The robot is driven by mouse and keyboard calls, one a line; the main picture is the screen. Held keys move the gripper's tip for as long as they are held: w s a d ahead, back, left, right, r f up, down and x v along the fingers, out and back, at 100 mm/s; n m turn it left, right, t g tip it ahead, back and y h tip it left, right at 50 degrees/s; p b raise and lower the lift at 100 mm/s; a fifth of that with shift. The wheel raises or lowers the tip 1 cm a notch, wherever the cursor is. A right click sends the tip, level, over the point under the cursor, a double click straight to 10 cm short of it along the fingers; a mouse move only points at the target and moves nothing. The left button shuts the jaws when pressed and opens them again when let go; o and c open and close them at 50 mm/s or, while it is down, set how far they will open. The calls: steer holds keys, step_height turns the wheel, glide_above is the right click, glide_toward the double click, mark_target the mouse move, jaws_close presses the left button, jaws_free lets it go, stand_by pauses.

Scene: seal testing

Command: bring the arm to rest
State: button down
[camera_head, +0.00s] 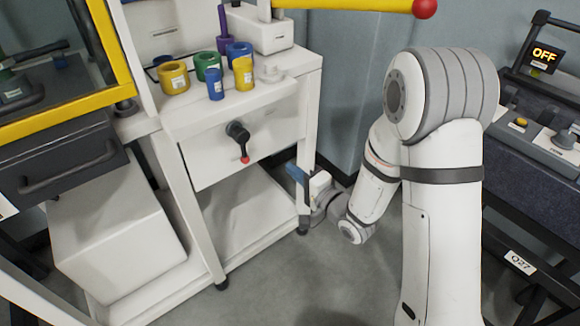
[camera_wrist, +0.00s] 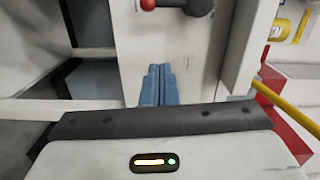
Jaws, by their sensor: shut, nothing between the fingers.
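My arm is folded downward in the head view, in front of the white bench (camera_head: 311,105) and to its right. My gripper (camera_head: 293,172) is at the bench's right front leg, with its blue fingers pointing up and left. In the wrist view, the blue fingers of my gripper (camera_wrist: 157,85) lie side by side, shut and empty. They are in front of a white panel. I cannot tell how close they are to it.
A black valve handle with a red tip (camera_head: 239,138) sticks out of the bench front. Yellow, green and blue cylinders (camera_head: 174,77) stand on top. A yellow bar with a red ball (camera_head: 425,8) overhangs. A dark console reading OFF (camera_head: 544,54) is at right. Grey floor lies between.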

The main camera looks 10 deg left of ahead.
stand_by(0.4)
steer(key=w+d+r+n+h+p, duration=0.2)
steer(key=d+r+n+h+p, duration=0.1)
steer(key=d+r+h+p, duration=1.2)
steer(key=s+d+r+n+g+p, duration=0.1)
steer(key=s+d+r+g+p, duration=0.1)
steer(key=s+d+r, duration=0.2)
steer(key=s+d+r+n+g+p, duration=0.1)
steer(key=s+d+r+g+p, duration=0.1)
steer(key=s+r, duration=0.4)
steer(key=s+d+r+n+g+p, duration=0.1)
steer(key=s+d+r+g, duration=0.2)
steer(key=s, duration=0.8)
steer(key=d+r, duration=0.2)
steer(key=d, duration=0.2)
steer(key=shift+g+p, duration=0.4)
